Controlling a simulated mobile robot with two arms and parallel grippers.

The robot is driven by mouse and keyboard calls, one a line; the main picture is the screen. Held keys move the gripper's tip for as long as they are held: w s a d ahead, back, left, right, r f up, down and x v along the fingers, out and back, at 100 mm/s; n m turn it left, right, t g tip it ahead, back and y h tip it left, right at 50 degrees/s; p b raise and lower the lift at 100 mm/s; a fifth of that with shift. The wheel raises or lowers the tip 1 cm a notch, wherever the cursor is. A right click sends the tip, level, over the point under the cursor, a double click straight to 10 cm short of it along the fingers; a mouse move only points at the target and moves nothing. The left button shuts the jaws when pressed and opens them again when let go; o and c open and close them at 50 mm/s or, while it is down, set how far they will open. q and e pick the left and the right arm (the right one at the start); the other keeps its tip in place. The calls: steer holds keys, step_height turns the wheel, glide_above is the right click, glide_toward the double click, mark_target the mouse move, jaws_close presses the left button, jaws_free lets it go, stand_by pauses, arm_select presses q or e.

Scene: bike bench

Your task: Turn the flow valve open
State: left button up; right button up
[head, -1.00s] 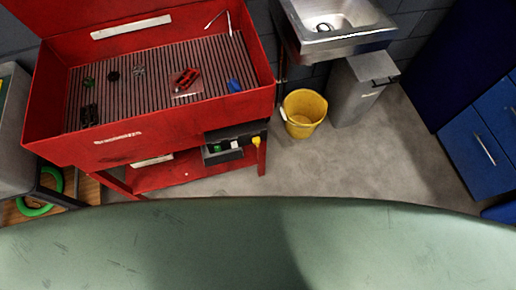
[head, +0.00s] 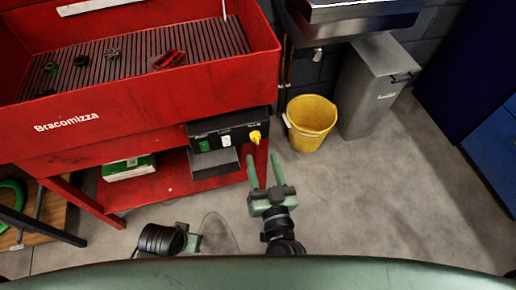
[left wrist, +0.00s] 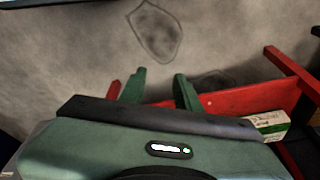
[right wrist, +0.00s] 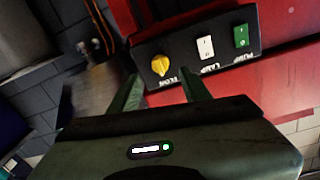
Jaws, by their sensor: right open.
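The flow valve is a yellow knob (head: 255,136) at the right end of a black control panel (head: 220,132) under the red parts washer. In the right wrist view the knob (right wrist: 160,65) sits just beyond and between the fingertips, above a partly covered label. My right gripper (head: 263,164) is open and empty, below the knob in the head view and apart from it. It also shows in the right wrist view (right wrist: 160,82). My left gripper (left wrist: 158,78) is open and empty, low over the floor. In the head view its fingers are hard to make out.
The panel also has a white switch (right wrist: 205,47) and a green switch (right wrist: 241,36). The red washer (head: 150,125) overhangs the panel. A yellow bucket (head: 311,122) and a grey bin (head: 368,90) stand to the right. Bare concrete floor (head: 390,190) lies in front.

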mark_target(257, 143)
arm_select(q)
step_height(257, 143, up, 2)
steer(key=shift+w+r+b, duration=0.15)
steer(key=shift+b, duration=0.15)
arm_select(e)
steer(key=x, duration=0.5)
steer(key=shift+w, duration=0.35)
jaws_close()
